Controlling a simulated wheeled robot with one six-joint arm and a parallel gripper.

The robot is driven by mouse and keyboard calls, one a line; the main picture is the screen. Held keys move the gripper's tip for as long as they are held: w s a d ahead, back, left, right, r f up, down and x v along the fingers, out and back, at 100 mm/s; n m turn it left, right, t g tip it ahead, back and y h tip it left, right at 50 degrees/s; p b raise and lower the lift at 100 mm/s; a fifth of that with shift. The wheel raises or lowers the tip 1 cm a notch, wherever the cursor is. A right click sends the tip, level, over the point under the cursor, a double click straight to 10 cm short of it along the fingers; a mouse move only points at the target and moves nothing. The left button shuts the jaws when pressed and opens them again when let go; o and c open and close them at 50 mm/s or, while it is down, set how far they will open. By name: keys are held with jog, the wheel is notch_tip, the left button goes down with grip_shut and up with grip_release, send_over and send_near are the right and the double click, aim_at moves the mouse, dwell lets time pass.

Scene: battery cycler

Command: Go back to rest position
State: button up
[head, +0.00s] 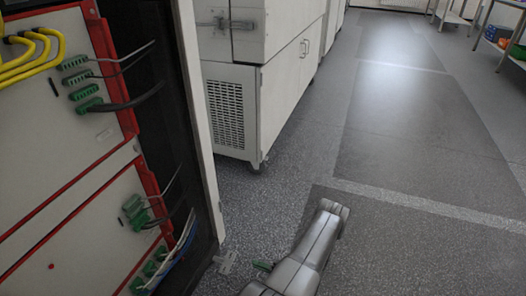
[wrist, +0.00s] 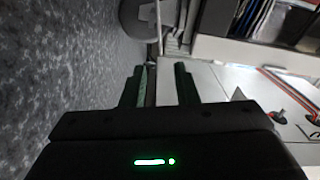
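My gripper (wrist: 161,82) shows in the wrist view with its two dark fingers apart. I see nothing held between them, and a green strip shows along the inner side of the left finger. In the head view my pale arm comes in at the bottom middle, over the floor and to the right of the open cycler cabinet (head: 206,130); the gripper itself cannot be made out there. A small green bit shows beside the arm, too small to identify.
The cabinet's red-edged panels carry green connectors (head: 82,77) with dark cables, and yellow cables (head: 32,52). A white cabinet with a vent grille (head: 226,114) stands behind. Grey floor (head: 410,140) is clear to the right. Shelving (head: 503,44) stands at the far right.

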aim_at(229, 254)
jog(key=shift+b+x, duration=1.15)
jog(key=shift+x, duration=5.75)
jog(key=p+v, duration=0.2)
jog(key=v, duration=1.1)
jog(key=shift+s+d, duration=0.1)
jog(key=shift+d, duration=0.25)
jog(key=b+x, duration=0.2)
jog(key=x, duration=1.1)
jog(key=shift+a+f, duration=0.1)
jog(key=shift+a, duration=0.3)
jog(key=shift+f+m, duration=0.25)
jog(key=shift+m, duration=0.65)
jog(key=shift+f+m, duration=0.2)
jog(key=shift+m, duration=0.7)
